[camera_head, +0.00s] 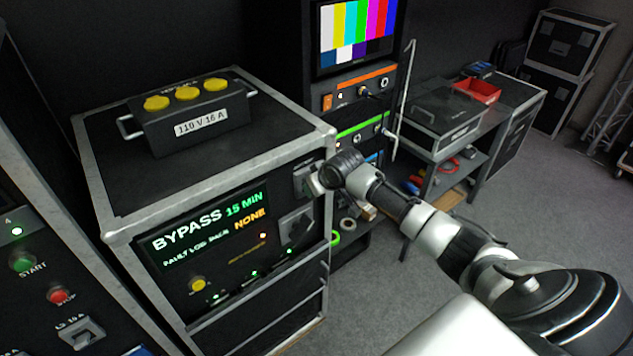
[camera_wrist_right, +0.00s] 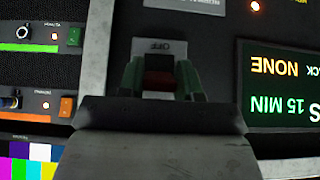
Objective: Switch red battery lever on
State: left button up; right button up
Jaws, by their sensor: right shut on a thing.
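The red battery lever (camera_wrist_right: 158,80) shows in the right wrist view, which is upside down. It sits on the front panel of a black cabinet with metal edges (camera_head: 240,215). A small plate marked OFF (camera_wrist_right: 160,46) is beside it. My right gripper (camera_head: 313,184) is at the upper right of this panel; in the wrist view its fingers (camera_wrist_right: 160,84) stand on both sides of the red lever and are shut on it. In the head view the lever is hidden behind the gripper. My left gripper is not in view.
The cabinet's display (camera_head: 205,228) reads BYPASS 15 MIN and NONE. A rotary switch (camera_head: 295,225) is below my right gripper. A box with yellow sockets (camera_head: 195,115) stands on the cabinet. A rack with a colour-bar screen (camera_head: 355,35) is behind. Open floor (camera_head: 520,200) lies right.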

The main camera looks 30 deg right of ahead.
jog(key=shift+w+r+g, duration=0.1)
jog(key=shift+r+g, duration=0.15)
jog(key=shift+g, duration=0.55)
jog(key=o, duration=0.9)
jog(key=shift+o, duration=0.2)
jog(key=b+v, duration=0.3)
jog(key=v, duration=0.7)
jog(key=shift+r, duration=0.45)
jog(key=shift+f, duration=0.1)
